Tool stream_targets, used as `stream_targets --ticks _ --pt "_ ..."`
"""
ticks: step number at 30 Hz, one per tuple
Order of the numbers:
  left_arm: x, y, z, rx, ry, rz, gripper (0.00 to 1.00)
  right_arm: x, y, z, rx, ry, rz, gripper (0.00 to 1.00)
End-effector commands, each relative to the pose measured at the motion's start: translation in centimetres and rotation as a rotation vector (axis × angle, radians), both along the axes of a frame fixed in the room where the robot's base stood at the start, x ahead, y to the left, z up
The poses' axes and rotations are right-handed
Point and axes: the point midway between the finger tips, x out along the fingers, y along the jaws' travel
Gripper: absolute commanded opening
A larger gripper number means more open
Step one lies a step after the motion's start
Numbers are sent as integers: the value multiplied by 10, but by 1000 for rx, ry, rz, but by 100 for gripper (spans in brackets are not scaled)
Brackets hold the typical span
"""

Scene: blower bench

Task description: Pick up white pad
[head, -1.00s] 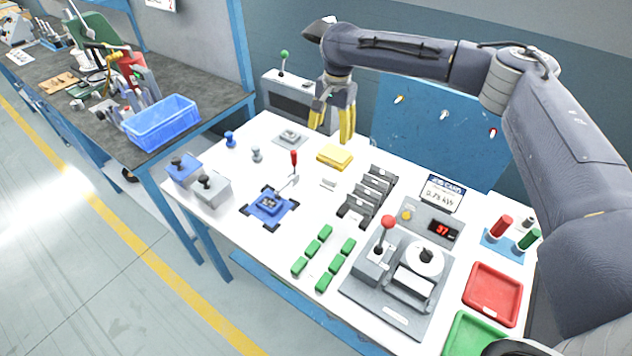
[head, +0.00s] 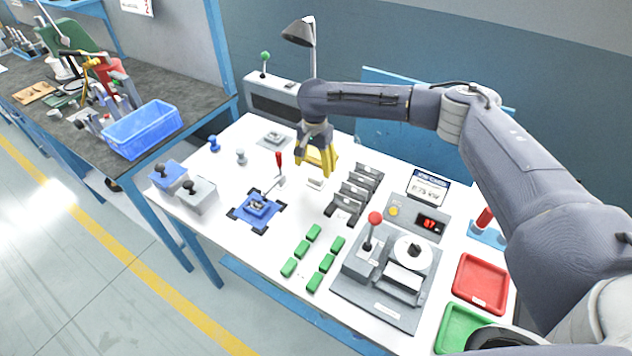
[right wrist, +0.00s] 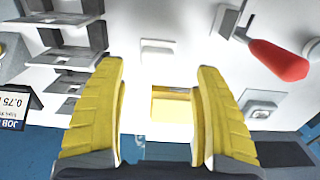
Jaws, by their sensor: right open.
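The white pad (head: 316,183) is a small flat white piece on the white table, just in front of my right gripper in the head view. It also shows in the right wrist view (right wrist: 157,50), beyond the fingertips and roughly between their lines. My right gripper (head: 318,170) has two yellow fingers pointing down, spread apart with nothing held; they show large in the right wrist view (right wrist: 163,75). A yellow block (right wrist: 171,106) lies between the fingers in that view; in the head view the gripper hides most or all of it. My left gripper is not in view.
A red-handled lever (head: 279,160) on a blue fixture (head: 257,207) stands left of the pad. A row of dark grey holders (head: 355,190) stands close on the right. Several green blocks (head: 313,233) lie in front. Bare table lies between pad and green blocks.

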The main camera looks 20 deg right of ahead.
Motion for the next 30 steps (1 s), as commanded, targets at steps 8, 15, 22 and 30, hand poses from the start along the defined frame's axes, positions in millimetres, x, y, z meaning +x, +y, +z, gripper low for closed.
stream_targets --ticks 8,15,22,30 --pt "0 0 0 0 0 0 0 -1 -1 -9 0 0 -1 69" --pt "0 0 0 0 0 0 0 -4 -3 -36 1 2 -1 69" --pt "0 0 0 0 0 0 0 -3 -3 -55 0 0 -1 69" --pt "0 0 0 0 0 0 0 -3 -3 -55 0 -1 -1 62"
